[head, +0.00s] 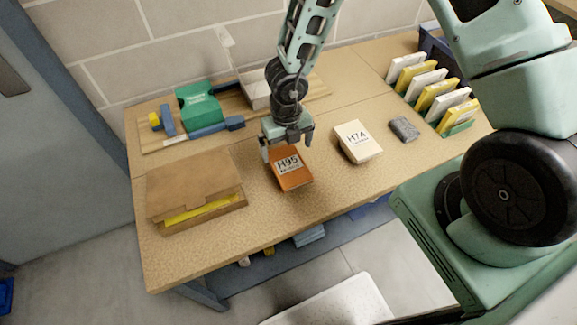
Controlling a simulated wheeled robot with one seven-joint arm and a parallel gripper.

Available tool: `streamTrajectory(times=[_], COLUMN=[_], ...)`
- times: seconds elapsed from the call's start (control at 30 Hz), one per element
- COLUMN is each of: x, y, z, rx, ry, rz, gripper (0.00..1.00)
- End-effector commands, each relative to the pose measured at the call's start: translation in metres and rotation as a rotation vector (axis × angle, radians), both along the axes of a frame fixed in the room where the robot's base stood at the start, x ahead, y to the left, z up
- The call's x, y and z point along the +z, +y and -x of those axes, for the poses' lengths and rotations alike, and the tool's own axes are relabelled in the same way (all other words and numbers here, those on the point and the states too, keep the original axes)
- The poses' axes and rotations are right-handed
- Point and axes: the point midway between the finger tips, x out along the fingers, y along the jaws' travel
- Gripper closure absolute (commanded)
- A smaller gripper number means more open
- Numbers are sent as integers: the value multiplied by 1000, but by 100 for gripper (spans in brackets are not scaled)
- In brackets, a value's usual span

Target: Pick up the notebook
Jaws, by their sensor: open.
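An orange, book-like block labelled H95 (293,181) lies flat on the tan table, left of a cream block labelled H74 (358,141). I cannot tell for certain which of these is the notebook. My gripper (287,149) points down at the back edge of the orange block, with its fingers apart near the two sides of that block. The gripper hides part of the block's far end. I cannot tell whether the fingers touch it or how high they are above the table.
A small grey block (403,129) lies right of the cream one. A rack of white and yellow items (431,88) stands at the back right. A brown folder-like box (193,187) is at the left. A green and blue device (198,104) sits on a board behind. The front middle is clear.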

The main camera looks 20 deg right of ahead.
Motion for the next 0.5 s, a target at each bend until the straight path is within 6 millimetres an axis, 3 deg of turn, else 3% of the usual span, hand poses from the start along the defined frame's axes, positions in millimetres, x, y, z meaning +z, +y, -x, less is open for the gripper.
streamTrajectory(times=[0.27, 0.5], x=[-22, -58], y=[-1, -3], z=[2, 5], rx=[4, 3], ry=[0, 0], rz=[2, 0], gripper=[0, 0])
